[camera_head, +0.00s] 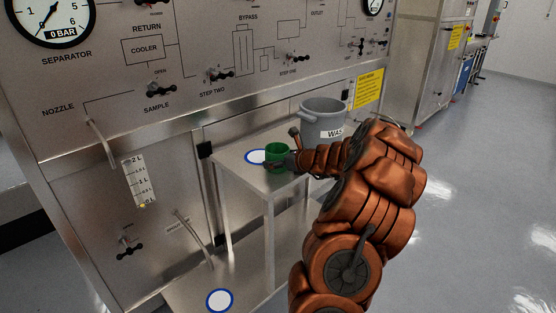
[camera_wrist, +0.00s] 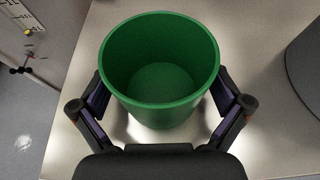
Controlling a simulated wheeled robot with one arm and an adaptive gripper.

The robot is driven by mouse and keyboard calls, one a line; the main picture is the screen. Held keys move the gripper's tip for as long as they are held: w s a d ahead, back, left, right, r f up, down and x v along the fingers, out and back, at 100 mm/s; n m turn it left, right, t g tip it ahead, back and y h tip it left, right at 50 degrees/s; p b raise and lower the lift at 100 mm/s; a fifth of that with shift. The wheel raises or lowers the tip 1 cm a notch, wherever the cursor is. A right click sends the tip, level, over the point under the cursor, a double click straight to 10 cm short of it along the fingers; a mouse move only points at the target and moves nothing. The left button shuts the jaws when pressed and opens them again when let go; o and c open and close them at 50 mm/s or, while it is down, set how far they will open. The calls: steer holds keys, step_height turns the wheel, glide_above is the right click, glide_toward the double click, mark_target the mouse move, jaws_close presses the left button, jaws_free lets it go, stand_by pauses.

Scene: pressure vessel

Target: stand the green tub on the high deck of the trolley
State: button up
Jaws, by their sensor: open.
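The green tub (camera_head: 277,152) stands upright on the high deck (camera_head: 243,174) of the trolley, just right of a blue-ringed white disc (camera_head: 256,157). In the wrist view the tub (camera_wrist: 160,108) looks empty, with its mouth up and its base on the pale deck (camera_wrist: 270,130). My gripper (camera_head: 278,163) is low at the tub. The wrist view shows my gripper (camera_wrist: 160,100) open, with one finger on each side of the tub. The fingers are very close to its wall; I cannot tell whether they touch it.
A grey waste bucket (camera_head: 322,118) stands on the high deck behind and right of the tub. The low deck (camera_head: 245,275) carries another blue-ringed disc (camera_head: 219,300). The panel (camera_head: 200,110) with valves and a nozzle (camera_head: 100,140) rises behind. Floor at right is clear.

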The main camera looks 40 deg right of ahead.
steer(key=shift+r, duration=0.15)
